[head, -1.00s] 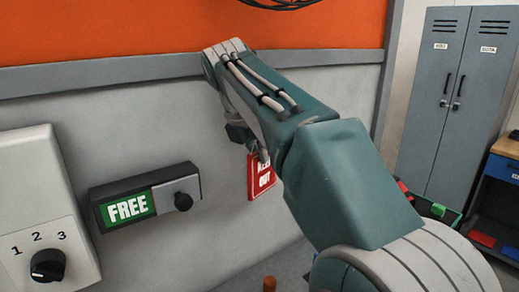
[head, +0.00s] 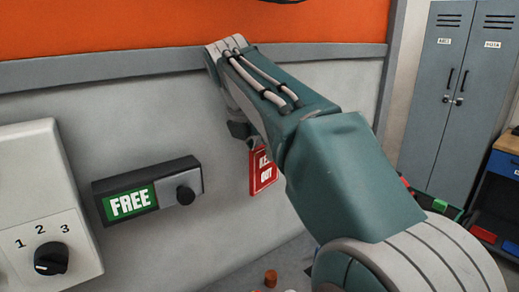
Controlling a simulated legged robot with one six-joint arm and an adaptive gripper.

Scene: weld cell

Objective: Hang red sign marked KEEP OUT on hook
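The red KEEP OUT sign (head: 264,175) hangs upright, slightly tilted, in front of the grey wall in the head view. Its upper left part is close to my gripper (head: 252,142), and its right edge is beside my arm. Only a small dark and grey part of my gripper shows below my forearm. The fingertips are mostly hidden, so I cannot tell whether they grip the sign. The hook is not visible, and what bears the sign's weight cannot be seen.
A dark box with a green FREE label (head: 130,203) and a black knob (head: 186,195) is on the wall at left. A white switch box (head: 35,190) with a numbered dial is further left. Grey lockers (head: 450,100) and a workbench (head: 505,165) stand at right.

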